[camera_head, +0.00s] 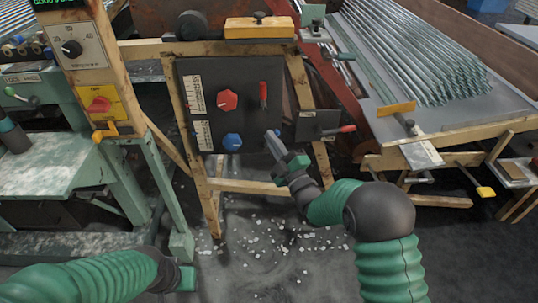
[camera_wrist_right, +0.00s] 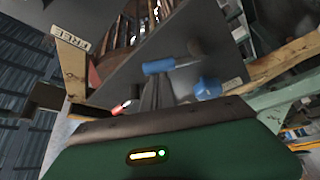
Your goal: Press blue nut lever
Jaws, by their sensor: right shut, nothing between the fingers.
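A dark upright panel (camera_head: 205,75) carries a blue nut (camera_head: 232,142) at its lower middle, which also shows in the right wrist view (camera_wrist_right: 208,88). A blue lever handle (camera_wrist_right: 172,65) lies crosswise just beyond my right fingertips in the right wrist view. In the head view only a small bit of blue shows at those fingertips. My right gripper (camera_head: 270,134) is shut and empty, at the panel's lower right, to the right of the blue nut. I cannot tell whether it touches the lever. My left gripper (camera_head: 186,278) is low at the left; its fingers are hidden.
A red knob (camera_head: 227,100) and a red lever (camera_head: 263,93) are higher on the panel. A red-handled lever (camera_head: 340,130) sticks out right of my gripper. White shards litter the floor.

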